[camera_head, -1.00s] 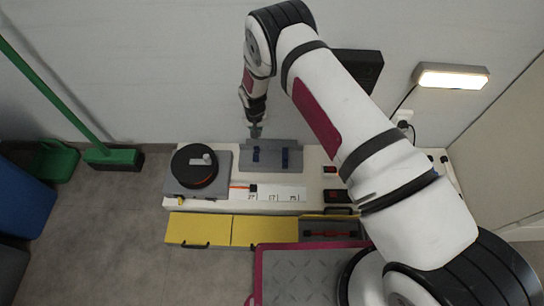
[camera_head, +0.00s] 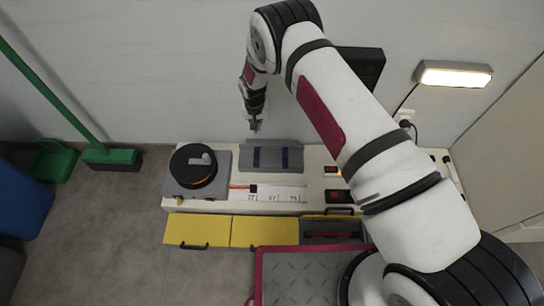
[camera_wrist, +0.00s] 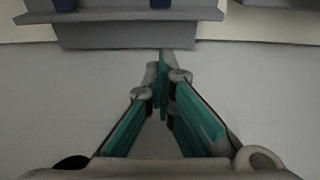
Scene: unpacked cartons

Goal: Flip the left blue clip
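The left blue clip (camera_head: 256,157) is a narrow dark blue strip on the front of a grey box (camera_head: 272,145). The right blue clip (camera_head: 285,157) is on the same box. In the wrist view, the left clip (camera_wrist: 65,4) and right clip (camera_wrist: 160,3) are cut off at the top edge. My gripper (camera_head: 255,126) is beyond the back edge of the box, behind the left clip, apart from it. In the wrist view, its teal-padded fingers (camera_wrist: 163,58) come together at the tips with nothing visible between them.
The box stands on a white bench (camera_head: 318,160). A grey unit with a round black dial (camera_head: 193,166) is to its left. A scale strip (camera_head: 268,194) lies in front, with red switches (camera_head: 331,171) to the right. Yellow drawers (camera_head: 198,230) are below. The wall is close behind.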

